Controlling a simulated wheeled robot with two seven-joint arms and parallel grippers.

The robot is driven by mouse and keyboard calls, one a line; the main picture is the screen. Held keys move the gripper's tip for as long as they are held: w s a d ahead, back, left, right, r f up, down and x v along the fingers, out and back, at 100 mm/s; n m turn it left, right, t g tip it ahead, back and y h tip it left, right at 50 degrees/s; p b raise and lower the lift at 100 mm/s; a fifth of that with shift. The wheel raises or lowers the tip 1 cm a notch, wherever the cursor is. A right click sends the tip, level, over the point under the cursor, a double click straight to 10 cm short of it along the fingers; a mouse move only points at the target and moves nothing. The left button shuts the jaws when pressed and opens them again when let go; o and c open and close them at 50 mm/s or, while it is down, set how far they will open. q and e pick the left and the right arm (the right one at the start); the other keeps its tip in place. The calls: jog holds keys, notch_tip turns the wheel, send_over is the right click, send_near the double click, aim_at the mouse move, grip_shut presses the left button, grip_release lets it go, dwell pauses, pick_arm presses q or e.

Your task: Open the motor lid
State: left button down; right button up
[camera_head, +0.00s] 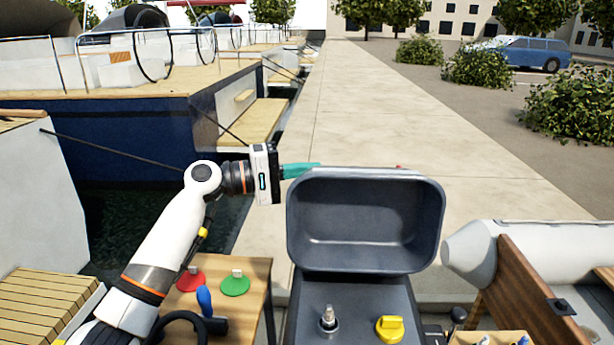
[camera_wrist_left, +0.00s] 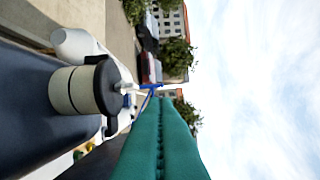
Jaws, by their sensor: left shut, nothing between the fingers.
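The motor lid (camera_head: 365,222) is tilted up on the dark motor housing (camera_head: 350,290), with its hollow inside facing me. The housing's top shows a metal fitting (camera_head: 328,318) and a yellow cap (camera_head: 390,328). My left gripper (camera_head: 312,166) is at the lid's upper left corner, its teal fingers shut and empty. The fingertips are partly hidden behind the lid's rim, and I cannot tell whether they touch it. In the left wrist view the teal fingers (camera_wrist_left: 160,145) fill the lower middle. My right gripper is not in view.
A small wooden table (camera_head: 250,268) at lower left holds a red disc (camera_head: 190,280), a green disc (camera_head: 235,285) and a blue-handled tool (camera_head: 205,300). A grey inflatable boat (camera_head: 540,245) lies to the right. The paved quay (camera_head: 370,110) behind the lid is clear.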

pick_arm(q)
jog(key=shift+s+r, duration=0.1)
jog(key=shift+s, duration=0.15)
